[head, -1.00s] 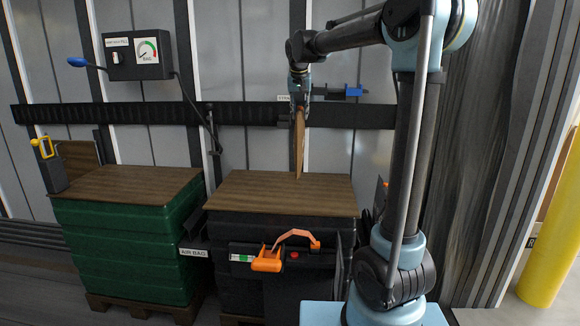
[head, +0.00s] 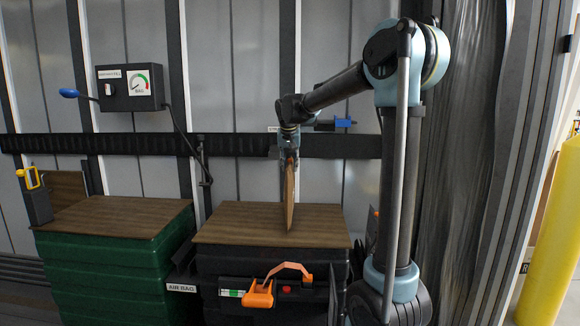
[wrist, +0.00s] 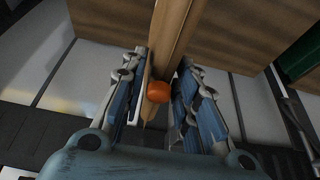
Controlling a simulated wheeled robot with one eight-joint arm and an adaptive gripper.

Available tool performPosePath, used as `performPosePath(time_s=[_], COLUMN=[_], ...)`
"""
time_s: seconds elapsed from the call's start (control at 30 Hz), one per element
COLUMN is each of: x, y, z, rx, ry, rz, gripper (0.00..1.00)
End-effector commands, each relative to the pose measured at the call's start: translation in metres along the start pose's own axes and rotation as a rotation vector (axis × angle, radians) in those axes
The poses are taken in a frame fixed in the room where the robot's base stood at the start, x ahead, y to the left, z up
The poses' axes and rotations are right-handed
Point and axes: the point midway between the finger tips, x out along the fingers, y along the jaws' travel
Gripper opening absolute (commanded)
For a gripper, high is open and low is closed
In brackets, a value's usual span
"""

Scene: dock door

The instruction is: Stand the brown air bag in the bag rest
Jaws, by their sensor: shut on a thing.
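The brown air bag (head: 290,198) is a thin, flat panel hanging nearly upright and almost edge-on in the head view. My gripper (head: 289,158) is shut on its upper end, above the wooden top of the black stack. In the wrist view the bag (wrist: 170,40) runs between the fingers of my gripper (wrist: 163,72), with an orange knob (wrist: 158,92) on it. I cannot tell whether its lower end touches the wood. A white AIR BAG label (head: 181,288) sits on a dark bracket between the two stacks; whether this is the bag rest is unclear.
The black stack's wooden top (head: 235,225) is otherwise clear. Left of it stands a green stack (head: 100,262) with a wooden top, a yellow-handled tool (head: 35,195) and a brown panel (head: 65,188). An orange-handled tool (head: 262,290) is at the black stack's front. A gauge box (head: 130,87) hangs behind.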

Motion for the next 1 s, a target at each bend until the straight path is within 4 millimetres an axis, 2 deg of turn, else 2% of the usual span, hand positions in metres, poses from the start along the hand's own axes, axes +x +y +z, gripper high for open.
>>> performPosePath(time_s=[0.1, 0.13, 0.2, 0.53, 0.67, 0.77, 1.0], x=[0.002, 0.002, 0.002, 0.001, -0.006, -0.019, -0.065], y=[0.0, 0.0, 0.0, 0.0, 0.0, 0.0, 0.0], z=[0.001, 0.001, 0.001, 0.0, 0.0, 0.0, 0.0], rx=[0.0, 0.0, 0.0, 0.0, 0.0, 0.0, -0.001], ry=[0.0, 0.0, 0.0, 0.0, 0.0, 0.0, 0.0], rz=[0.0, 0.0, 0.0, 0.0, 0.0, 0.0, -0.001], gripper=[0.0, 0.35, 0.48, 0.48, 0.48, 0.48, 0.48])
